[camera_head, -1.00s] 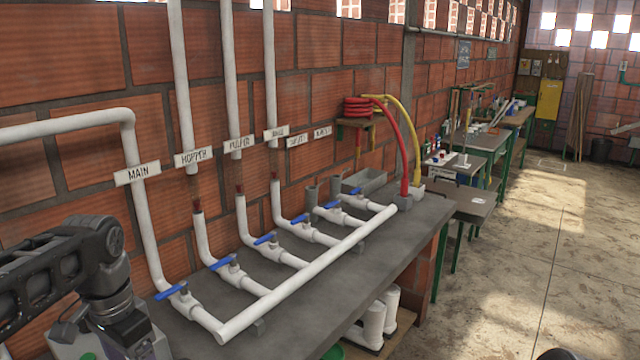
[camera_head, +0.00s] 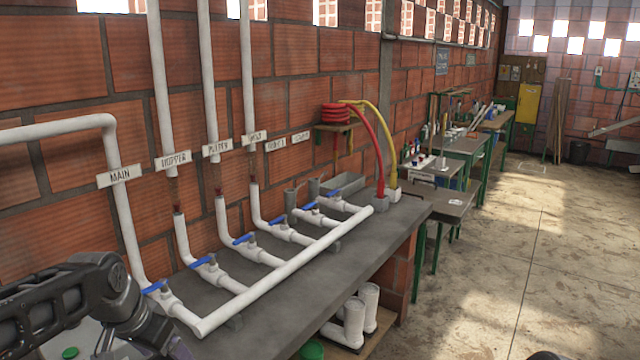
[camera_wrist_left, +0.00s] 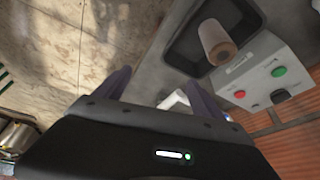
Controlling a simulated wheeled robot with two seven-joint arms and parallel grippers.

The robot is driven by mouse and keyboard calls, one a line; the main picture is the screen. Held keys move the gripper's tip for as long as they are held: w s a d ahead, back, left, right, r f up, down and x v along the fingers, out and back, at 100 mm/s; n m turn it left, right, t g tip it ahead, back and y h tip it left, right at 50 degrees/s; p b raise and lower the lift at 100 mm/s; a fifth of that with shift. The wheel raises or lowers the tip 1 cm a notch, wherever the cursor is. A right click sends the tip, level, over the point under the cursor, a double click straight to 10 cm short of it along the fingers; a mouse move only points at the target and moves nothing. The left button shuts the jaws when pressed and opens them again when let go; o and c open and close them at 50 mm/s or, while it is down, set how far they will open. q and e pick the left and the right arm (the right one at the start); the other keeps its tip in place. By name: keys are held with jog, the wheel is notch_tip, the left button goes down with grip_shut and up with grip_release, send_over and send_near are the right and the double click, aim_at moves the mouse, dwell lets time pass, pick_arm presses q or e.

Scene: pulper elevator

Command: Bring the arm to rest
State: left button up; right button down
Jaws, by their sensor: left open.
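My left arm comes in at the lower left of the head view, and its gripper lies outside that picture. In the left wrist view my left gripper (camera_wrist_left: 158,88) is open, with its two dark fingers apart and nothing between them. Beyond the fingers are concrete floor and a grey bench surface. A dark recess with a pale cylinder (camera_wrist_left: 216,42) in it shows at the upper right, apart from the fingers. My right gripper shows in neither view.
A grey box with red and green buttons (camera_wrist_left: 265,85) is near the right finger. White pipes with blue-handled valves (camera_head: 205,262) run along the bench (camera_head: 290,318) by the brick wall. Red and yellow hoses (camera_head: 372,140) hang at its far end. Open floor (camera_head: 500,260) lies to the right.

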pick_arm(q)
jog(key=d+f+n+h, duration=0.1)
jog(key=d+f, duration=0.4)
jog(key=f, duration=0.3)
jog(key=d+f+n+t+h, duration=0.1)
jog(key=d+f, duration=0.3)
jog(key=f, duration=0.4)
jog(key=d+f+n, duration=0.2)
jog(key=d+f, duration=0.3)
jog(key=f, duration=0.3)
jog(key=s+d+f+g, duration=0.2)
jog(key=s+d+f, duration=0.1)
jog(key=s+f, duration=0.5)
jog(key=s+d+f+n+g+h, duration=0.1)
jog(key=s+d+f, duration=0.3)
jog(key=s+f, duration=0.4)
jog(key=s+g, duration=0.1)
jog(key=s, duration=0.6)
jog(key=shift+s+d+f+g, duration=0.2)
jog(key=shift+s+f+g, duration=0.1)
jog(key=shift+f, duration=0.1)
jog(key=shift+w, duration=0.1)
jog(key=shift+c, duration=0.5)
